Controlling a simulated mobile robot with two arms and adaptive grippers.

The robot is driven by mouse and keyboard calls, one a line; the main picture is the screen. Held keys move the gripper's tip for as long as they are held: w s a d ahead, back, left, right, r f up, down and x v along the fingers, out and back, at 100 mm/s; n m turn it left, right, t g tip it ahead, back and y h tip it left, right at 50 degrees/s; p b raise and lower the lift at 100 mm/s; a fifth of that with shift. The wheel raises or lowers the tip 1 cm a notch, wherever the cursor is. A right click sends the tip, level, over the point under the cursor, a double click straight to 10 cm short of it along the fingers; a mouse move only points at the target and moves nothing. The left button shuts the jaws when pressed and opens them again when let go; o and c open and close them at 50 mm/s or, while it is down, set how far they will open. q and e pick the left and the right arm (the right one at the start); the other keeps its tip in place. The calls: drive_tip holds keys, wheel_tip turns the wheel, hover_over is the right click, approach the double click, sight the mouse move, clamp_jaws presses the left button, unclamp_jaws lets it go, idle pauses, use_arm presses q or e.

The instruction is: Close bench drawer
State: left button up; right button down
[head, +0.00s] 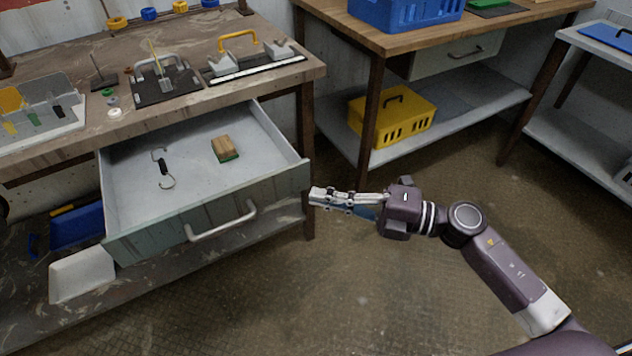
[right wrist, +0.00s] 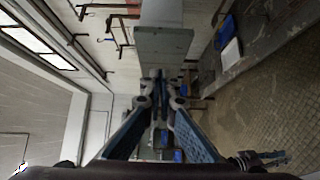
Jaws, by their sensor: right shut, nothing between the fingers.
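The bench drawer (head: 205,215) stands pulled well out from under the left bench, with its grey-green front facing the camera. A pale bar handle (head: 221,222) is on that front. A black hook tool and a wood-and-green brush (head: 226,149) lie inside. My right gripper (head: 314,197) is shut and empty, its tips beside the drawer's front right corner. I cannot tell whether they touch it. In the right wrist view, the shut fingers (right wrist: 160,76) point at a grey panel (right wrist: 163,45), which looks like the drawer. My left gripper is not in the head view.
The bench top (head: 175,115) holds several tools and fixtures. A bench leg (head: 307,160) stands right of the drawer. A white bin (head: 80,277) and a blue bin are below. A yellow crate (head: 393,116) sits on the second bench's shelf. Floor in front is clear.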

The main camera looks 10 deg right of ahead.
sight(296, 180)
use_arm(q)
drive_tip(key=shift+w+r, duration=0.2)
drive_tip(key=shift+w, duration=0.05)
use_arm(e)
drive_tip(key=shift+w+a, duration=0.2)
drive_tip(key=shift+w, duration=0.75)
drive_tip(key=shift+w+a, duration=0.2)
drive_tip(key=shift+w, duration=0.7)
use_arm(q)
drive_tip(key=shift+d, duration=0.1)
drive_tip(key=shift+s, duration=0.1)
